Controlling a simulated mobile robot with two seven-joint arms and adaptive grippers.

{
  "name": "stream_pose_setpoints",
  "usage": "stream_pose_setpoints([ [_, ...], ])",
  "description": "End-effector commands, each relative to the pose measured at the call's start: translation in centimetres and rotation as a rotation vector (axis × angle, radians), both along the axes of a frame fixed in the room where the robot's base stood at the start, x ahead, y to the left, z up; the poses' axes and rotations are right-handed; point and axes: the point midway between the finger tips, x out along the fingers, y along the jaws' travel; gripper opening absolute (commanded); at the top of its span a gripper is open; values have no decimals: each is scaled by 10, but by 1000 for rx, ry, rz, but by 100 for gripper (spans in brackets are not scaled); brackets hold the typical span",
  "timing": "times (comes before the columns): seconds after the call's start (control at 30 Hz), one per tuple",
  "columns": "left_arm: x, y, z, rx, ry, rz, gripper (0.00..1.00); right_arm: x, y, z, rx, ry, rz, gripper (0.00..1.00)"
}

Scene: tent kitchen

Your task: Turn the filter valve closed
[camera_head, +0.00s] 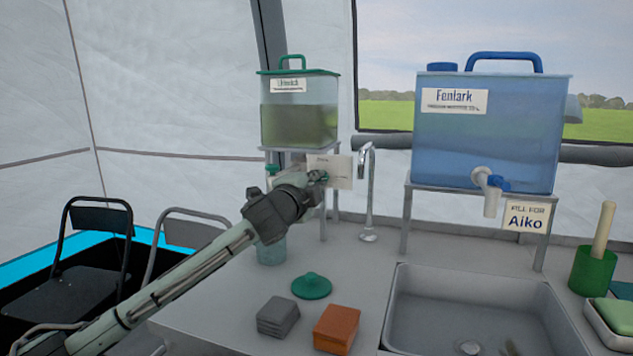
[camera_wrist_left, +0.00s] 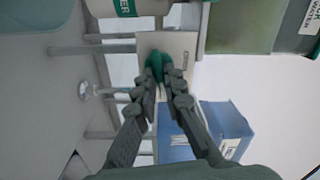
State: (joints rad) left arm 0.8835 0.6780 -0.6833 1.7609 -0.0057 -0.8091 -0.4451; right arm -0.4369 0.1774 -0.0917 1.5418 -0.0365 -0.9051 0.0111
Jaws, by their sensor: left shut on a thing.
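The filter valve's green handle (camera_wrist_left: 158,62) is between the fingertips of my left gripper (camera_wrist_left: 163,84) in the left wrist view, in front of a pale card. My left gripper (camera_head: 316,178) is shut on it. My right gripper is not in view.
A blue water tank (camera_head: 485,135) stands on a rack at the right, above the sink (camera_head: 470,305). A thin tap (camera_head: 367,195) rises just right of the gripper. A green lid (camera_head: 311,286), grey cloths (camera_head: 278,316) and an orange block (camera_head: 337,328) lie on the counter.

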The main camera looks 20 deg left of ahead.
Motion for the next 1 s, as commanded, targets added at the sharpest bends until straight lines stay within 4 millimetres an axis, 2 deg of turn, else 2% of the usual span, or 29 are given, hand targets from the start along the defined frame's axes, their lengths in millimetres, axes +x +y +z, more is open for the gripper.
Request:
stream_pose_setpoints([
  [0.4,0,0,-2,190,-5,0,0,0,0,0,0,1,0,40],
  [0.97,0,0,-2,218,-5,0,0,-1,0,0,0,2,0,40],
  [1.0,0,0,-2,218,-5,0,13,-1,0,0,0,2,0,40],
])
